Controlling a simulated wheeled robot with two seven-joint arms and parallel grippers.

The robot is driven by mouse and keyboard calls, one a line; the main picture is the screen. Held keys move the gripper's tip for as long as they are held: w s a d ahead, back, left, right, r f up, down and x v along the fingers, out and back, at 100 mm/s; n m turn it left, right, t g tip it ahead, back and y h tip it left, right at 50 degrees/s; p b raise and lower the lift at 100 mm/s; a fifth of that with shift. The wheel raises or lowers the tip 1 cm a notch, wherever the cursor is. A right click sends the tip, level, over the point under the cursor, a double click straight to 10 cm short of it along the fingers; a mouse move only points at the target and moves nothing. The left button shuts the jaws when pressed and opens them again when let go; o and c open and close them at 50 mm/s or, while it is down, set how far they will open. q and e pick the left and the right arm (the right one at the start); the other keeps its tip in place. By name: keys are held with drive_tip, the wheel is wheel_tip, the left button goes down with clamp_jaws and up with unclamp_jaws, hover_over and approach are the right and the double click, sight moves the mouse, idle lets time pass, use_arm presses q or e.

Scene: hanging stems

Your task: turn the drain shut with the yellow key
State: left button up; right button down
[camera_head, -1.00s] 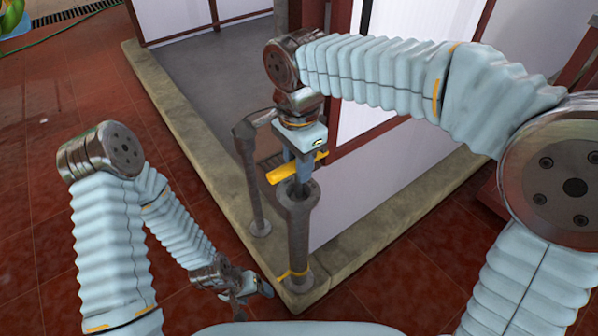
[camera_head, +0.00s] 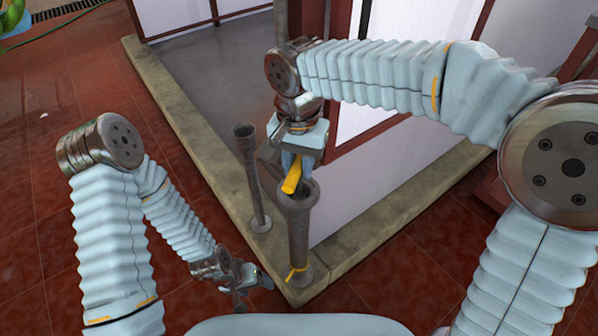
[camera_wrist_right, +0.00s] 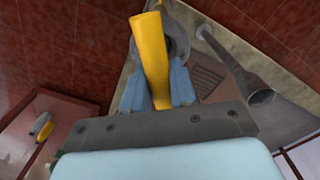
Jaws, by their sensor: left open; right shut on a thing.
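The yellow key (camera_head: 292,176) has its bar at the mouth of an upright grey pipe (camera_head: 298,232). My right gripper (camera_head: 293,160) is shut on the bar from above. In the right wrist view the yellow bar (camera_wrist_right: 152,55) stands between the two blue fingers (camera_wrist_right: 157,88), in front of the pipe's round mouth (camera_wrist_right: 178,38). What lies inside the pipe is hidden. A small yellow piece (camera_head: 297,273) shows at the pipe's foot, slanted. My left gripper (camera_head: 252,282) is open and empty, low beside the kerb corner. The drain itself I cannot make out clearly.
A second upright pipe (camera_head: 250,170) stands left of the first. A stone kerb (camera_head: 190,140) runs around the grey basin floor (camera_head: 215,75). A grate (camera_wrist_right: 208,82) shows in the wrist view. White panels with red frames stand behind. Red floor tiles (camera_head: 70,210) are free at left.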

drive_tip(key=shift+r+n+p, duration=0.15)
drive_tip(key=shift+n+p, duration=0.25)
drive_tip(key=shift+n, duration=1.2)
drive_tip(key=shift+n+p, duration=0.35)
drive_tip(key=shift+n, duration=0.45)
